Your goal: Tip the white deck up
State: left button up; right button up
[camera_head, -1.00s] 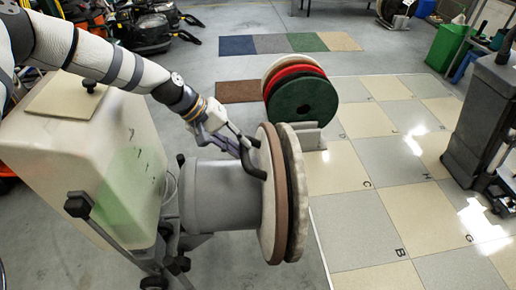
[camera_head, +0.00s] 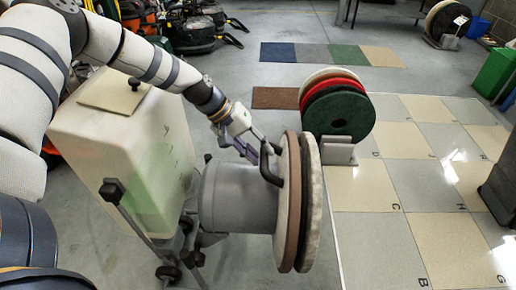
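The floor machine's round deck stands tipped on edge, its flat face turned to the right. It has a grey motor housing (camera_head: 238,198), a pale disc (camera_head: 283,225) edged in brown, then a black layer and an off-white disc (camera_head: 312,205). A black bar handle (camera_head: 268,165) sits on the deck's motor side. My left gripper (camera_head: 252,150) is at this handle, and its fingers appear closed around the upper part. The exact contact is small and partly hidden. My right gripper is not in view.
The machine's cream tank (camera_head: 130,150) stands left of the deck. A rack (camera_head: 338,152) of round pads, green (camera_head: 338,115), red and white, stands behind it. Lettered floor tiles (camera_head: 365,187) spread right. A dark post (camera_head: 503,185) stands at the right edge.

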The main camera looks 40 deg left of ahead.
pick_arm(q)
jog(key=shift+r, duration=0.1)
jog(key=shift+a+r, duration=0.15)
jog(key=v, duration=0.7)
jog(key=shift+r, duration=0.2)
jog(key=shift+s+a, duration=0.1)
